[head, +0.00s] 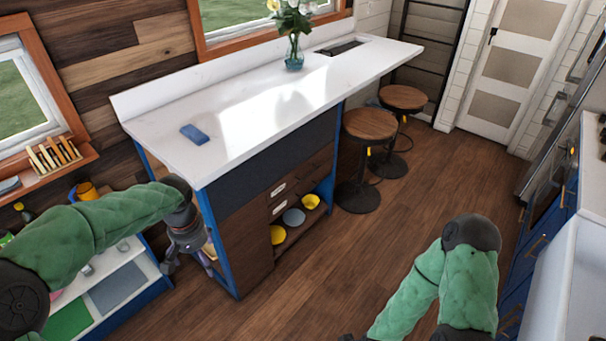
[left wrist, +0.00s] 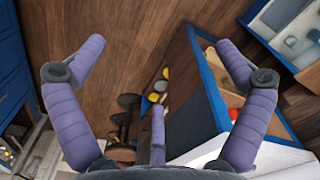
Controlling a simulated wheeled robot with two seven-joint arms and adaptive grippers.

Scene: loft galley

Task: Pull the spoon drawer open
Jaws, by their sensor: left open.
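Two shut wooden drawer fronts (head: 302,184) sit one above the other in the island under the dark apron. Each has a small pale plate or pull (head: 278,188) at its left. I cannot tell which is the spoon drawer. My left gripper (head: 188,262) hangs beside the island's near left end, left of the drawers and apart from them. In the left wrist view its purple fingers (left wrist: 161,47) are spread wide with nothing between them. The drawer fronts are not clear in that view. My right arm shows at the lower right, its fingers out of frame.
The island's blue corner post (head: 220,255) stands between my left gripper and the drawers. Below the drawers an open shelf holds yellow bowls (head: 311,201) and a grey-blue one (head: 293,217). Stools (head: 368,124) stand further right. The wooden floor (head: 330,280) before the island is clear.

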